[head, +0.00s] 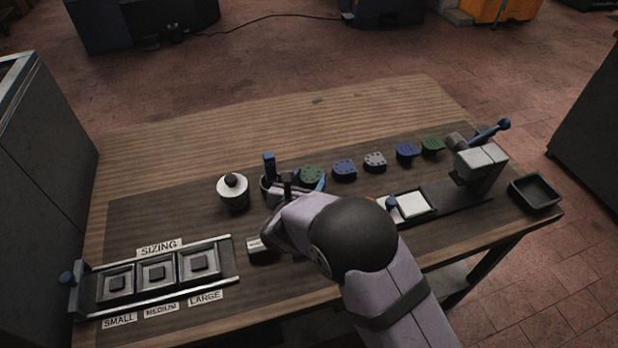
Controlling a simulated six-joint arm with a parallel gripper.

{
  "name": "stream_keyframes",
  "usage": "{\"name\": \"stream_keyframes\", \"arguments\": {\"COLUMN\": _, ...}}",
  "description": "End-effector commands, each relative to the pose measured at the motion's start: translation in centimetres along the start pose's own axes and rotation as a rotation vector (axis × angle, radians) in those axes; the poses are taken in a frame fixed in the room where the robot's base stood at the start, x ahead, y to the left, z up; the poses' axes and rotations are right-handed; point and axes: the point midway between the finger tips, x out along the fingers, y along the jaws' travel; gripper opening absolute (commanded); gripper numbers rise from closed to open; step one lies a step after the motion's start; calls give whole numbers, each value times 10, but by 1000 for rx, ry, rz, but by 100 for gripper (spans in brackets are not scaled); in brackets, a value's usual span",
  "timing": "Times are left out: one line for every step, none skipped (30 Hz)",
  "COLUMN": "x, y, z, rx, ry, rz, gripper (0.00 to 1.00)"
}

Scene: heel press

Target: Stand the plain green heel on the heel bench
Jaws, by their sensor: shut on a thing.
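A green heel (433,144) with no clear holes stands at the right end of the heel row, by the press. Another green heel (312,173), with pale dots, is at the row's left end. My gripper (275,226) is left of the bench's middle, in front of the dotted green heel and well away from the right-hand one. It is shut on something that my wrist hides. A grey block with a white label (262,248) shows just below my gripper. I cannot tell whether it is the heel bench.
Dotted blue (344,168), dotted white (375,160) and blue (406,150) heels stand between the green ones. The sizing rack (158,272) is left; the press (480,160) and black tray (535,191) are right.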

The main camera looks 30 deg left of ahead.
Motion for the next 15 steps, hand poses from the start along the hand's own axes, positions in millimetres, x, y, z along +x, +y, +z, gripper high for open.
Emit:
{"name": "stream_keyframes", "arguments": {"x": 1, "y": 0, "z": -2, "rx": 0, "ry": -1, "rz": 0, "gripper": 23}}
{"name": "stream_keyframes", "arguments": {"x": 1, "y": 0, "z": -3, "rx": 0, "ry": -1, "rz": 0, "gripper": 23}}
{"name": "stream_keyframes", "arguments": {"x": 1, "y": 0, "z": -3, "rx": 0, "ry": 0, "rz": 0, "gripper": 49}}
{"name": "stream_keyframes", "arguments": {"x": 1, "y": 0, "z": -2, "rx": 0, "ry": 0, "rz": 0, "gripper": 55}}
{"name": "stream_keyframes", "arguments": {"x": 1, "y": 0, "z": -2, "rx": 0, "ry": 0, "rz": 0, "gripper": 55}}
{"name": "stream_keyframes", "arguments": {"x": 1, "y": 0, "z": -2, "rx": 0, "ry": 0, "rz": 0, "gripper": 55}}
{"name": "stream_keyframes", "arguments": {"x": 1, "y": 0, "z": -2, "rx": 0, "ry": 1, "rz": 0, "gripper": 55}}
{"name": "stream_keyframes", "arguments": {"x": 1, "y": 0, "z": -2, "rx": 0, "ry": 1, "rz": 0, "gripper": 55}}
{"name": "stream_keyframes", "arguments": {"x": 1, "y": 0, "z": -2, "rx": 0, "ry": 0, "rz": 0, "gripper": 55}}
{"name": "stream_keyframes", "arguments": {"x": 1, "y": 0, "z": -2, "rx": 0, "ry": 1, "rz": 0, "gripper": 55}}
{"name": "stream_keyframes", "arguments": {"x": 1, "y": 0, "z": -2, "rx": 0, "ry": 1, "rz": 0, "gripper": 55}}
{"name": "stream_keyframes", "arguments": {"x": 1, "y": 0, "z": -2, "rx": 0, "ry": 1, "rz": 0, "gripper": 55}}
{"name": "stream_keyframes", "arguments": {"x": 1, "y": 0, "z": -2, "rx": 0, "ry": 0, "rz": 0, "gripper": 55}}
{"name": "stream_keyframes", "arguments": {"x": 0, "y": 0, "z": -1, "rx": 0, "ry": 0, "rz": 0, "gripper": 55}}
{"name": "stream_keyframes", "arguments": {"x": 0, "y": 0, "z": 0, "rx": 0, "ry": 0, "rz": 0, "gripper": 55}}
